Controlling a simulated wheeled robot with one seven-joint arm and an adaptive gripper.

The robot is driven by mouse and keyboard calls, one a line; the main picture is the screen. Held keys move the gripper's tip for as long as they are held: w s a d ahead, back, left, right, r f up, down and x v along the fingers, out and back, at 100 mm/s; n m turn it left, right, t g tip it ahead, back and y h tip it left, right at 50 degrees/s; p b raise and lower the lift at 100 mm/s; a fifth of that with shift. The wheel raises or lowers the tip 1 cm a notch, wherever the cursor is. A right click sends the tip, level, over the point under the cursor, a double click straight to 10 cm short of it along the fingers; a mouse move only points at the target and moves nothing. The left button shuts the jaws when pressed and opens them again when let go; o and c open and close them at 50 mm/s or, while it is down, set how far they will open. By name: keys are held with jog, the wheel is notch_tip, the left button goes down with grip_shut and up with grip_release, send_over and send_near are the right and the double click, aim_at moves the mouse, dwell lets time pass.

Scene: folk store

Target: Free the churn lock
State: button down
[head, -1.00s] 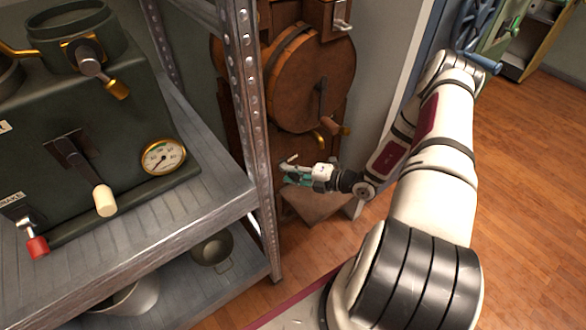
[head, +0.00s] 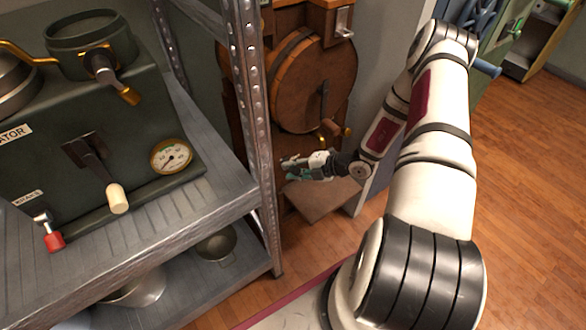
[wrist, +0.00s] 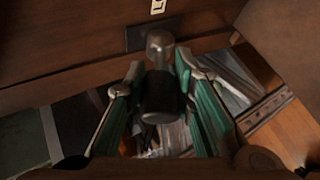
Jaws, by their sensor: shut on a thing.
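The wooden churn (head: 308,88) stands behind the metal rack, with a round barrel and a crank on its face. My gripper (head: 292,168) is at the churn's lower front, below the barrel. In the wrist view a small lever with a metal shank (wrist: 158,44) and a dark grip (wrist: 162,98) comes out from a dark plate (wrist: 150,35) on the wood. My gripper's green fingers (wrist: 163,100) are on both sides of the dark grip, shut on it. The lever appears to be the churn lock. Its contact faces are partly hidden.
The metal rack's post (head: 253,110) stands close to the left of my gripper. A dark green machine (head: 90,150) with a gauge and levers sits on the rack's shelf. Open wooden floor (head: 530,200) lies to the right.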

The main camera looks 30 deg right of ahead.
jog(key=shift+w, duration=0.1)
jog(key=c, duration=1.3)
grip_release()
jog(key=v, duration=1.2)
